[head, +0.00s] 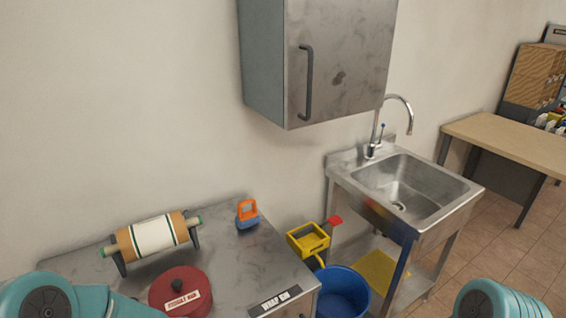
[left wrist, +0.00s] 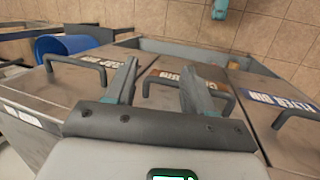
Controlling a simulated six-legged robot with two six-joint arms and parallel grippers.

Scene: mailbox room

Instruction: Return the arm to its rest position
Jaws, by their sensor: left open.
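My left gripper (left wrist: 159,72) shows in the left wrist view with its two grey fingers spread apart and nothing between them. Bins with dark handles and labels lie in front of the fingers; one label reads FLYER BIN (left wrist: 278,100). The middle bin's handle (left wrist: 172,80) shows between and beside the fingers; I cannot tell how far away it is. In the head view, teal parts of my left arm (head: 45,295) enter at the lower left, without the gripper. Teal parts of my own body show at the lower right; my right gripper is out of view.
A metal counter (head: 225,275) holds a paper roll (head: 153,236), a red round container (head: 181,292) and an orange-and-blue object (head: 247,213). A blue bucket (head: 342,293) stands between counter and sink (head: 400,188). A cabinet (head: 335,65) hangs above. Open floor lies right.

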